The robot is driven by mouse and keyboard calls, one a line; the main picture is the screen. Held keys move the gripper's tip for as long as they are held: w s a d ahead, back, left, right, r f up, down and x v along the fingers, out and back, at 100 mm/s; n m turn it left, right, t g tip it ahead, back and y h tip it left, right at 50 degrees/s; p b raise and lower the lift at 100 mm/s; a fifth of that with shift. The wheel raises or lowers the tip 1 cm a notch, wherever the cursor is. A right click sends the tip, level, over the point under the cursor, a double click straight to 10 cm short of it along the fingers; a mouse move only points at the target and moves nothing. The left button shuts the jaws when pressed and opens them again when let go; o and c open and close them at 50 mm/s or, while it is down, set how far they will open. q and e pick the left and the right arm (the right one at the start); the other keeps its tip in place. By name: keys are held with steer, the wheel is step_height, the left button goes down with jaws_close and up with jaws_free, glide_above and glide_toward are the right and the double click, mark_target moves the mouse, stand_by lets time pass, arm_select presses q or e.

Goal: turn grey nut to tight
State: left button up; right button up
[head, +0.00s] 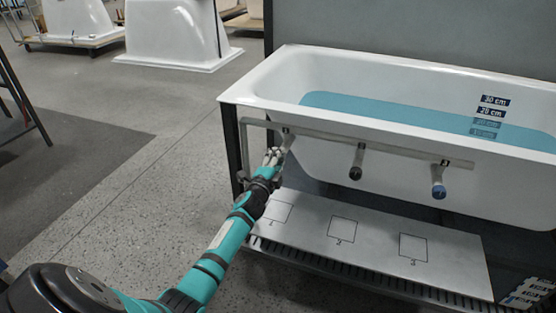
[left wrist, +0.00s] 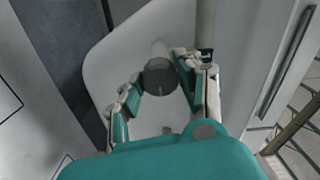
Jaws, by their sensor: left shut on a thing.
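The grey nut (left wrist: 160,77) is a round dark grey cap at the end of a pale pipe stub, in the middle of the left wrist view. My left gripper (left wrist: 158,88) has one finger on each side of it and is shut on it. In the head view, my left gripper (head: 273,160) is at the left end of the pipe rail (head: 320,134) on the tub's front and hides most of the nut there. The thread and how tight the nut sits cannot be seen. My right gripper is in neither view.
A black-ended stub (head: 356,172) and a blue-ended stub (head: 438,190) hang from the rail to the right. The white bathtub (head: 265,85) holds blue water (head: 400,113). Below lies a pale board (head: 310,235) with numbered squares. Floor at left is open.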

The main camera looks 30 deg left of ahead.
arm_select(q)
steer(key=shift+f, duration=0.1)
steer(key=o, duration=1.1)
steer(key=shift+o, duration=0.2)
steer(key=v, duration=1.2)
steer(key=shift+s, duration=0.1)
